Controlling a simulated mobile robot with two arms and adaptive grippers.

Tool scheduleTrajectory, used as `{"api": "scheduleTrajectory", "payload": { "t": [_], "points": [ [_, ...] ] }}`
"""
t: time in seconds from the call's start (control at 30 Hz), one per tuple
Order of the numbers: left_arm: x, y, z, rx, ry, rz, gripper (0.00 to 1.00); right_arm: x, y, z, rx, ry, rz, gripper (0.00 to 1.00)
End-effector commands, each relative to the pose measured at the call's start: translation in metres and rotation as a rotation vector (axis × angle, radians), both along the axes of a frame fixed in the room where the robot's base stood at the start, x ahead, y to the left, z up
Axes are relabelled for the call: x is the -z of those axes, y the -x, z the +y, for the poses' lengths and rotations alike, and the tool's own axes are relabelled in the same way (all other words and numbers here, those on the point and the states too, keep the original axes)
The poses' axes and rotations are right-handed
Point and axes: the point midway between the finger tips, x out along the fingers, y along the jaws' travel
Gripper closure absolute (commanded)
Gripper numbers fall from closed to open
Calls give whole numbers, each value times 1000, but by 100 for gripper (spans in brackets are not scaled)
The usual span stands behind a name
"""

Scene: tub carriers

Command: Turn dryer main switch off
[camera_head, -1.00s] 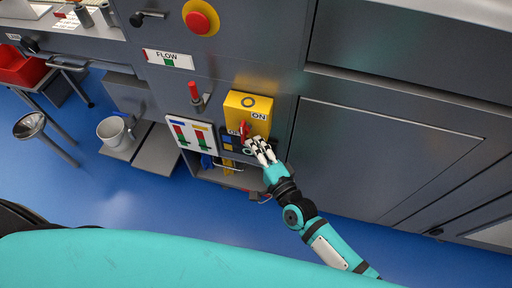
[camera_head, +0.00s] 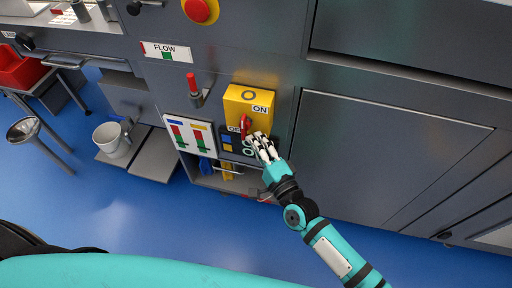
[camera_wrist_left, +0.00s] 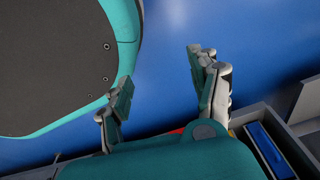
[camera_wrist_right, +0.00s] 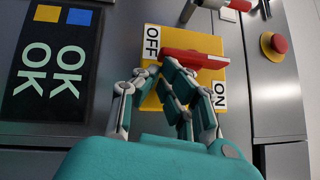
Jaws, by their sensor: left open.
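The main switch is a yellow box (camera_head: 237,101) with a red handle (camera_head: 245,125) on the grey machine front. In the right wrist view, the red handle (camera_wrist_right: 200,58) lies crosswise on the yellow plate, with an OFF label (camera_wrist_right: 152,42) at upper left and an ON label (camera_wrist_right: 219,97) at lower right. My right gripper (camera_head: 260,145) has its fingertips at the handle. Its fingers (camera_wrist_right: 170,78) show just below the handle; whether they close on it is unclear. My left gripper (camera_wrist_left: 165,85) shows only in its wrist view, open and empty over the blue floor.
A panel with OK signs (camera_wrist_right: 55,75) sits beside the switch. A red lever (camera_head: 192,84), a FLOW label (camera_head: 165,50) and a red button (camera_head: 197,10) are further left and up. Blue floor is open in front.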

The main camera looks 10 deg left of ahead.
Motion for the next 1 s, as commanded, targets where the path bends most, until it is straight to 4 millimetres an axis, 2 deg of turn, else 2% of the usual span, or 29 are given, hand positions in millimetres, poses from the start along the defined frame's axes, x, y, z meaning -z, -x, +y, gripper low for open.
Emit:
{"api": "scheduleTrajectory", "payload": {
  "t": [0.4,1.0],
  "points": [
    [-14,-31,-5,-5,2,-22,38,2,-6,4,-10,-57,-2,100],
    [-19,-35,-6,-6,3,-25,38,0,-5,6,-13,-65,-2,100]
  ]
}}
